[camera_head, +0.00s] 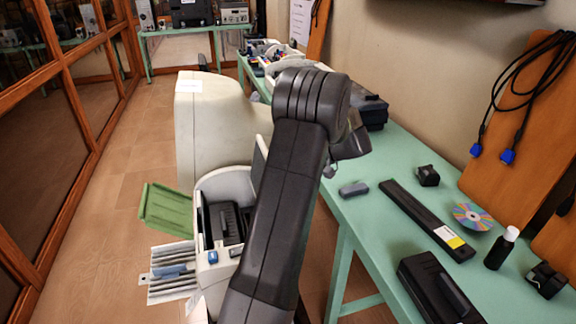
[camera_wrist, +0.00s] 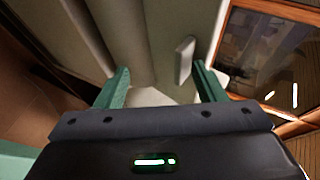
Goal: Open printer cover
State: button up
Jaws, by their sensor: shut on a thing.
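In the head view, a white printer-like machine (camera_head: 207,262) stands left of my arm, with black parts (camera_head: 226,222) showing in its open top. A green flap (camera_head: 165,206) sticks out at its left. A large beige rounded body (camera_head: 207,130) rises behind it; I cannot tell whether this is its cover. Pale curved panels and a small tab (camera_wrist: 184,60) lie beyond.
A green table (camera_head: 400,213) runs along the right wall. It holds a long black bar (camera_head: 425,218), a disc (camera_head: 472,216), a dark bottle (camera_head: 501,249) and black boxes. Wood-framed glass cases (camera_head: 90,100) line the left. Wooden floor (camera_head: 110,225) is clear between.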

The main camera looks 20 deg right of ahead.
jog(key=shift+s+f, duration=0.15)
jog(key=shift+f, duration=0.35)
jog(key=shift+c, duration=0.2)
jog(key=shift+s+d+r, duration=0.15)
jog(key=shift+d+r, duration=0.05)
jog(key=shift+d, duration=0.25)
jog(key=shift+c, duration=1.3)
jog(key=v, duration=0.6)
jog(key=r+v, duration=0.1)
jog(key=v, duration=0.6)
jog(key=shift+a, duration=0.1)
jog(key=x, duration=1.2)
jog(key=shift+f, duration=0.1)
